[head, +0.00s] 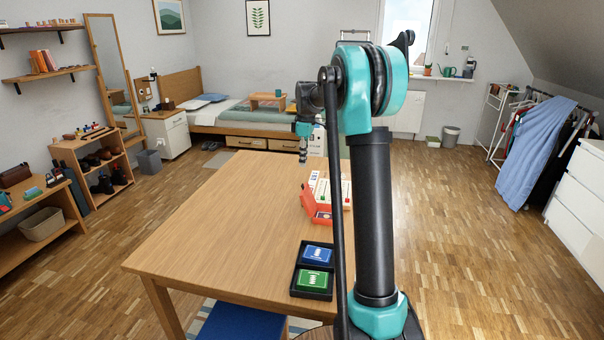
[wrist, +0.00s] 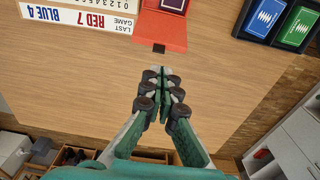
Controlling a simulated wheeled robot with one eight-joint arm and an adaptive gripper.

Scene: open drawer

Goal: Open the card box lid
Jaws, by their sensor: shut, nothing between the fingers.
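The red card box (head: 308,206) is on the wooden table, close to my arm column, which hides its right side in the head view. A dark purple card-like panel (head: 322,215) shows on it. In the wrist view the red box (wrist: 150,32) is at the top, with the purple panel (wrist: 173,5) and a small dark tab (wrist: 158,48) at its near edge. I cannot tell how far its lid is raised. My gripper (head: 303,158) points down above the table's far part. In the wrist view its fingertips (wrist: 164,82) are together, empty, apart from the box.
A white scoreboard (wrist: 80,15) with "RED 7" and "BLUE 4" stands beside the box. A black tray (head: 297,282) with blue and green card packs lies nearer on the table. The left part of the table (head: 215,225) is bare. A blue seat (head: 240,320) is at the near edge.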

